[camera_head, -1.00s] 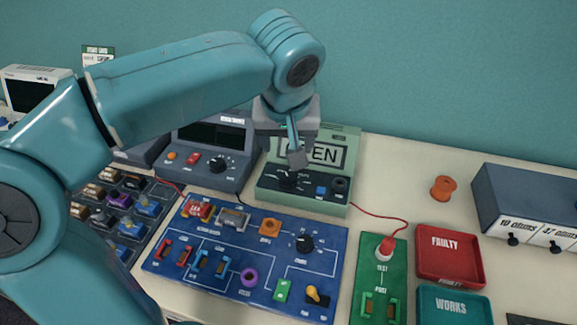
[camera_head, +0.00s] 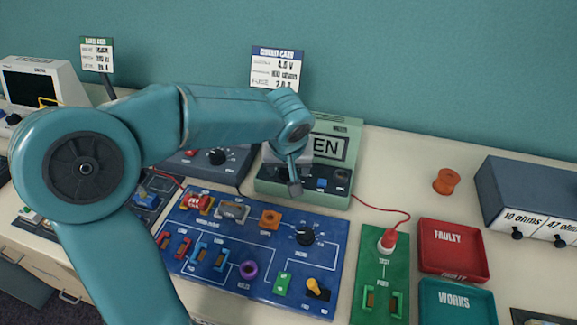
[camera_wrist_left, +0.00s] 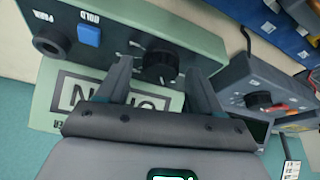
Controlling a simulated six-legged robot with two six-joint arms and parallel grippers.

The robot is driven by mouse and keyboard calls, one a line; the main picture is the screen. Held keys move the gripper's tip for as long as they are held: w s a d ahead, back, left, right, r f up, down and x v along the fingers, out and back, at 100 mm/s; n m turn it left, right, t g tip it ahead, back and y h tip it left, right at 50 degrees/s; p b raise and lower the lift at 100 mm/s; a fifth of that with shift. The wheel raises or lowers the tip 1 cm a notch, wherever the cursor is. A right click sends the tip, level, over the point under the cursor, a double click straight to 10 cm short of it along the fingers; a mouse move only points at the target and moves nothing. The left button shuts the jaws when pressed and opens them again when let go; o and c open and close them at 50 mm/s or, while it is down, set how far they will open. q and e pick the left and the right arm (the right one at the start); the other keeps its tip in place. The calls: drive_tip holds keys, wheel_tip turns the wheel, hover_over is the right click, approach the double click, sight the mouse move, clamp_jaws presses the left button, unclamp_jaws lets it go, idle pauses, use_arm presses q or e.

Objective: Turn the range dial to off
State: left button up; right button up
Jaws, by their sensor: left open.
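The green meter (camera_head: 352,128) stands at the back of the bench, its screen showing "EN" beside my arm. In the left wrist view it appears upside down, with its dark range dial (camera_wrist_left: 160,67) on the control panel. My left gripper (camera_head: 294,188) is in front of the meter's panel and hides the dial in the head view. In the left wrist view my left gripper (camera_wrist_left: 159,74) is open, with one fingertip on either side of the dial. I cannot tell whether they touch it. The dial's pointer setting is not readable. My right gripper is not in view.
A grey unit with a knob (camera_head: 217,157) stands left of the meter. A red lead (camera_head: 385,213) runs to a green tester. Red and teal trays sit right.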

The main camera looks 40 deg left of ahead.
use_arm(q)
drive_tip(key=shift+f, duration=0.1)
drive_tip(key=c, duration=1)
drive_tip(key=shift+c, duration=0.2)
drive_tip(key=shift+a+m, duration=0.1)
drive_tip(key=shift+m, duration=0.2)
drive_tip(key=shift+m+t+h, duration=0.4)
drive_tip(key=shift+m, duration=0.6)
drive_tip(key=shift+a+m+t+h+p, duration=0.15)
drive_tip(key=shift+m+h+p, duration=0.2)
drive_tip(key=shift+m, duration=0.7)
drive_tip(key=shift+m+t+h+p, duration=0.2)
drive_tip(key=shift+m+h, duration=0.25)
drive_tip(key=shift+m, duration=0.6)
drive_tip(key=o, duration=1)
